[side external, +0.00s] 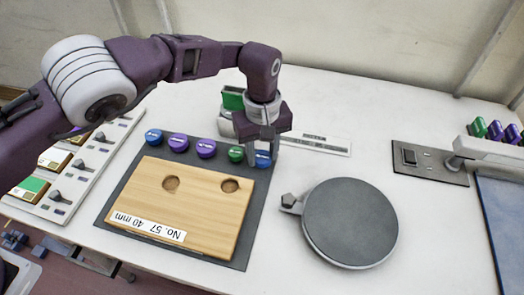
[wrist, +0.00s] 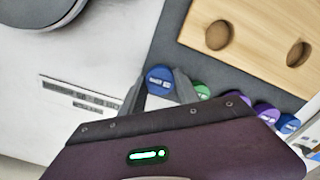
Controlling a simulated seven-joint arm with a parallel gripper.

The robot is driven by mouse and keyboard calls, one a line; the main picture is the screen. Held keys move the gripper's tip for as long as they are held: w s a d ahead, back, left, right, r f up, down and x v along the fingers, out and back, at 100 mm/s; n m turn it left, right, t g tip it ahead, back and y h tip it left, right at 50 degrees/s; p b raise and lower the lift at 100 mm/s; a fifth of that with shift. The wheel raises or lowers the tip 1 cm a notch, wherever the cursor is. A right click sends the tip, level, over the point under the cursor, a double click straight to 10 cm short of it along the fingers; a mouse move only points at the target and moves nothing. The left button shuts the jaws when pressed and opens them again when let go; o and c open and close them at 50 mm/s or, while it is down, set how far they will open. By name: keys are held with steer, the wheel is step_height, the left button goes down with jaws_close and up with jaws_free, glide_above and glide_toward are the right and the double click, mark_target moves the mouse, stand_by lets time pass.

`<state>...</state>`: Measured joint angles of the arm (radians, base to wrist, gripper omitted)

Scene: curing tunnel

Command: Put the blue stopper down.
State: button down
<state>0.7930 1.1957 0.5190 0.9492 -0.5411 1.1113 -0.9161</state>
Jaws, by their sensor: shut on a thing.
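My gripper (side external: 264,150) is shut on a blue stopper (side external: 263,160) at the right end of a row of stoppers along the dark mat's far edge. In the wrist view the same blue stopper (wrist: 159,80) sits between the two grey fingers, its labelled top facing the camera. I cannot tell whether it touches the mat (side external: 228,258). A wooden block (side external: 187,205) with two round holes and a "No. 57 40 mm" label lies on the mat. Both holes look empty. A second blue stopper (side external: 153,136) stands at the row's left end.
A green stopper (side external: 236,153) stands close beside the held one, with purple stoppers (side external: 205,148) further left. A round dark turntable (side external: 350,222) is to the right. A printed strip (side external: 318,144) and a green-topped box (side external: 232,100) lie behind. White table is clear between turntable and switch plate (side external: 430,160).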

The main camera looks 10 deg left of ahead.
mark_target(262, 156)
steer(key=shift+f, duration=0.1)
steer(key=c, duration=0.9)
jaws_free()
step_height(262, 156, up, 12)
